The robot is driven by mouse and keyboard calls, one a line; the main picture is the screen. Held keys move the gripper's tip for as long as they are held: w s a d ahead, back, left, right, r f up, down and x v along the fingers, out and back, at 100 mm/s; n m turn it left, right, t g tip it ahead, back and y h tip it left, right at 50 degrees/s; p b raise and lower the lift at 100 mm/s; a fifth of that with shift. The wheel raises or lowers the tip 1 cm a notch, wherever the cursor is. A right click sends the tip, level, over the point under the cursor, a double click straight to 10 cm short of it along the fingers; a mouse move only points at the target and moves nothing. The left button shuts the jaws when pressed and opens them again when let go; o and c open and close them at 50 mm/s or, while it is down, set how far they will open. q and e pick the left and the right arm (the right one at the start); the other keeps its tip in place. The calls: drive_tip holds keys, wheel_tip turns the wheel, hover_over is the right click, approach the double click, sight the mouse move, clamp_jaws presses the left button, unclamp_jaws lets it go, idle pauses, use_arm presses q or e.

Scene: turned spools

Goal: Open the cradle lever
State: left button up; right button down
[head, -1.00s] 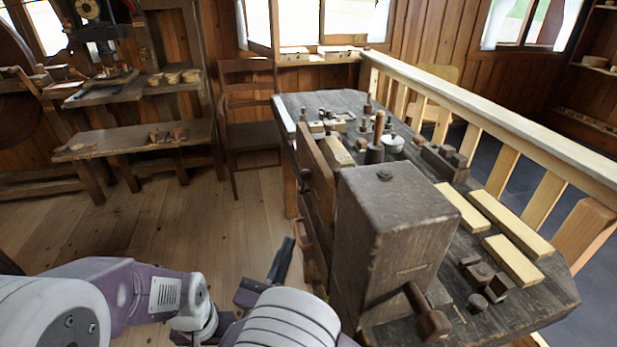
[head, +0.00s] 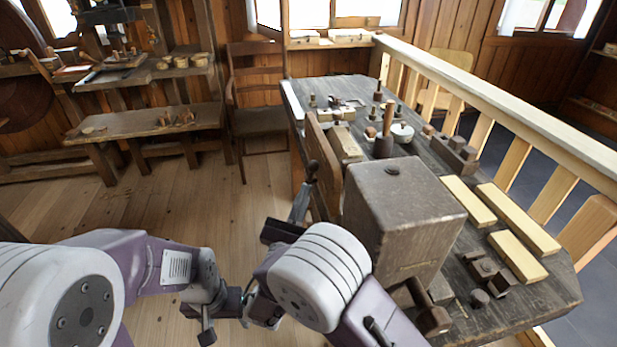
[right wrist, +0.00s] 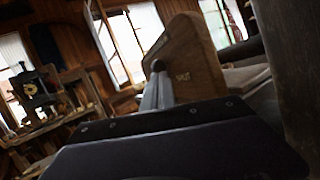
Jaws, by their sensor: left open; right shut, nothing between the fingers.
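A dark round knob (head: 313,167) stands beside the upright wooden board (head: 327,165) on the near left side of the bench. I cannot tell for certain whether this knob is the cradle lever. My right gripper (head: 302,200) is shut and empty, with its fingertips just below the knob. In the right wrist view the knob (right wrist: 157,65) shows at the tips of my grey fingers, in front of the board (right wrist: 188,62); whether they touch is unclear. My left gripper (head: 203,322) is open and low over the floor, away from the bench.
A large wooden block (head: 400,210) stands right of the board, with a wooden handle (head: 432,318) at its front. Pale planks (head: 517,218) and small dark parts lie on the bench (head: 545,300). A railing (head: 520,115) runs behind it.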

sight(312, 170)
drive_tip(key=shift+p+x, duration=0.3)
drive_tip(key=shift+x, duration=1.55)
drive_tip(key=shift+w+r+p, duration=0.1)
drive_tip(key=shift+r+p, duration=0.25)
drive_tip(key=shift+p, duration=0.25)
drive_tip(key=w+a+r+n+g+y+p, duration=0.2)
drive_tip(key=w+n+g+p, duration=0.3)
drive_tip(key=p, duration=1.9)
drive_tip(key=shift+w+r+g, duration=0.75)
drive_tip(key=shift+w+g, duration=1.45)
drive_tip(key=shift+w, duration=0.55)
drive_tip(key=shift+w+a, duration=0.1)
